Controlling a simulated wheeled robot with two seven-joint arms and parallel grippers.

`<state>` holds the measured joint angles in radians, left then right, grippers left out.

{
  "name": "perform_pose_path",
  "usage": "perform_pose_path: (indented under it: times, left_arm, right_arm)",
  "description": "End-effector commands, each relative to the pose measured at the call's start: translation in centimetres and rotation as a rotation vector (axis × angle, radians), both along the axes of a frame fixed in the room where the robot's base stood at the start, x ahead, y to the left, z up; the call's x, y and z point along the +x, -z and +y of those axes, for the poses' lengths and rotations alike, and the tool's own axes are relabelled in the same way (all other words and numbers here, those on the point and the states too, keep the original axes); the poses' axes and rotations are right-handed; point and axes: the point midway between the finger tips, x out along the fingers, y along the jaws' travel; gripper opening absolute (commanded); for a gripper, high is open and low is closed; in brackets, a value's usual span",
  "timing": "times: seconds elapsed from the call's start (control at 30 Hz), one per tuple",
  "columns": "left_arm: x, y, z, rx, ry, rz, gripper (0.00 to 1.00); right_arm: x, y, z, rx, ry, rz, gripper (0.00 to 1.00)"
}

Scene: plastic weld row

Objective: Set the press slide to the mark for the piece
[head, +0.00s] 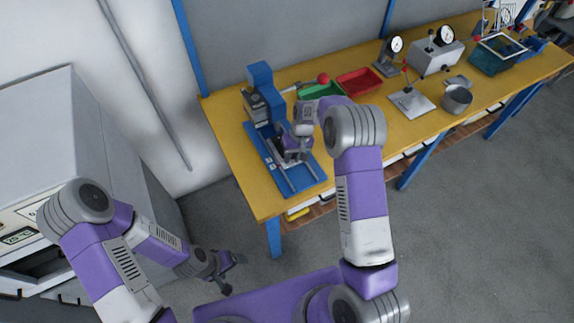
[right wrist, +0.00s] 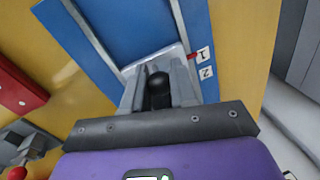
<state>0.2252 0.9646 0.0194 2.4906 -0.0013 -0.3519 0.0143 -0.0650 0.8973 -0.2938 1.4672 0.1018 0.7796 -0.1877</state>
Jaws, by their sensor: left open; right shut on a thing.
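The blue press (head: 260,76) stands on the yellow bench, with its blue base plate and two rails toward the bench's front left corner. My right gripper (head: 292,152) is low over this base. In the right wrist view, its fingers (right wrist: 158,92) are shut on a black knob (right wrist: 159,80) of the slide (right wrist: 150,57). A small red pointer (right wrist: 194,56) at the slide's edge is level with the white label 1 (right wrist: 204,54). Label 2 (right wrist: 206,72) is just nearer the gripper. My left gripper (head: 226,272) is open and empty, over the floor. I cannot make out the piece.
A green tray (head: 312,92) and a red tray (head: 360,81) lie beside the press. A dial gauge stand (head: 391,55), a plate with a lever (head: 411,103) and a metal pot (head: 456,99) stand further right. A grey cabinet (head: 60,130) is at left.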

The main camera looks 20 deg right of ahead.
Motion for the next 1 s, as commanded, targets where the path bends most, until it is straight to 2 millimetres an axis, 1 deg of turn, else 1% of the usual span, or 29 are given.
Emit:
perform_pose_path:
  times: [0.3,0.33,0.37,0.4,0.63,0.73,0.87,1.0]
  left_arm:
    - [0.0,0.0,0.0,-0.001,0.001,-0.001,0.84]
    - [0.0,0.0,0.0,-0.001,0.001,-0.001,0.84]
    - [0.0,0.0,0.0,-0.001,0.001,-0.001,0.84]
    - [0.0,0.0,0.0,0.0,0.001,0.0,0.84]
    - [0.0,0.0,0.0,0.0,0.001,0.0,0.84]
    - [0.0,-0.1,0.0,0.0,0.001,0.0,0.84]
    - [0.0,-0.3,0.0,0.0,0.001,0.0,0.84]
    - [0.0,-0.6,0.0,0.0,0.001,0.0,0.84]
  right_arm:
    - [0.1,0.0,-0.2,0.002,0.009,0.002,0.0]
    - [0.1,0.0,-0.2,0.002,0.009,0.002,0.29]
    - [0.2,0.0,-0.2,0.001,0.009,0.002,0.33]
    - [0.2,0.0,-0.1,0.001,0.007,0.001,0.36]
    - [0.2,0.0,-0.1,0.001,0.005,0.002,0.36]
    - [0.2,-0.5,-0.2,0.001,0.005,0.0,0.36]
    - [0.3,-2.3,-0.5,0.001,0.005,-0.002,0.36]
    - [0.2,-4.8,-1.0,0.002,0.005,-0.002,0.36]
